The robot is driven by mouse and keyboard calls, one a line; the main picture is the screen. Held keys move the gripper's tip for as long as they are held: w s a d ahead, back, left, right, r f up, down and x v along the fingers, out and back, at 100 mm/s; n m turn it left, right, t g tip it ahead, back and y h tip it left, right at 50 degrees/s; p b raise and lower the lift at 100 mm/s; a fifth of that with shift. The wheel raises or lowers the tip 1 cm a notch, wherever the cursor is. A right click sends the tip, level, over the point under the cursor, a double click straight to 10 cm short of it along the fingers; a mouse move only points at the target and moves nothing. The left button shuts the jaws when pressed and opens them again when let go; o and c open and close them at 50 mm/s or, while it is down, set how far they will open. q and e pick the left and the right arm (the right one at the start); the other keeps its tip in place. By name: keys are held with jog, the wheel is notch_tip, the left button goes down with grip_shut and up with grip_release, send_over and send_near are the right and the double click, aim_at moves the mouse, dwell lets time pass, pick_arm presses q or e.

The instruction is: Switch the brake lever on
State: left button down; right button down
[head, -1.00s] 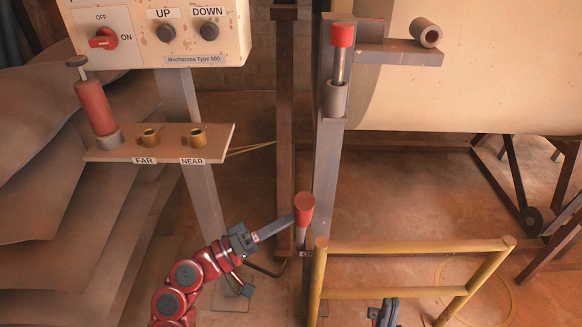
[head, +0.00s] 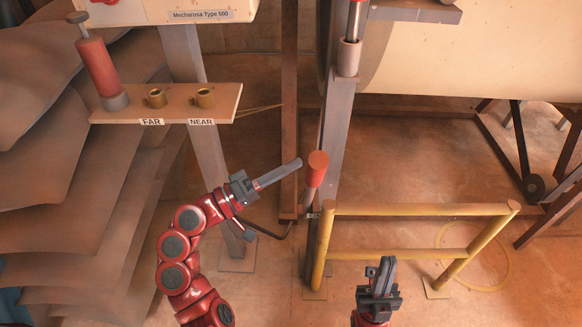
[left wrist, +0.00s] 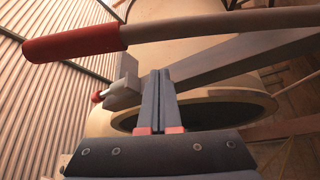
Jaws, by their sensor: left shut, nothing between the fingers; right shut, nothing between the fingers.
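The brake lever has a red cylindrical handle (head: 317,168) and stands beside the grey post, left of the yellow rail, in the head view. In the left wrist view its red grip (left wrist: 75,43) and grey bar run across the top, just beyond my fingers. My left gripper (head: 298,163) is shut and empty, its fingertips just left of the handle's top. It also shows in the left wrist view (left wrist: 158,75); whether it touches the lever I cannot tell. My right gripper (head: 387,260) is shut and empty, low in front of the yellow rail.
A yellow rail (head: 420,209) stands right of the lever. A shelf (head: 225,105) marked FAR and NEAR holds a red-handled tool (head: 97,68) and two brass cups. A grey post (head: 333,130) rises behind the lever. A large cream cylinder (head: 480,60) is at upper right.

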pick_arm(q)
jog(key=v, duration=0.8)
jog(key=shift+a+r+p, duration=0.2)
jog(key=shift+a+p, duration=0.1)
jog(key=shift+a, duration=0.05)
jog(key=shift+s, duration=0.1)
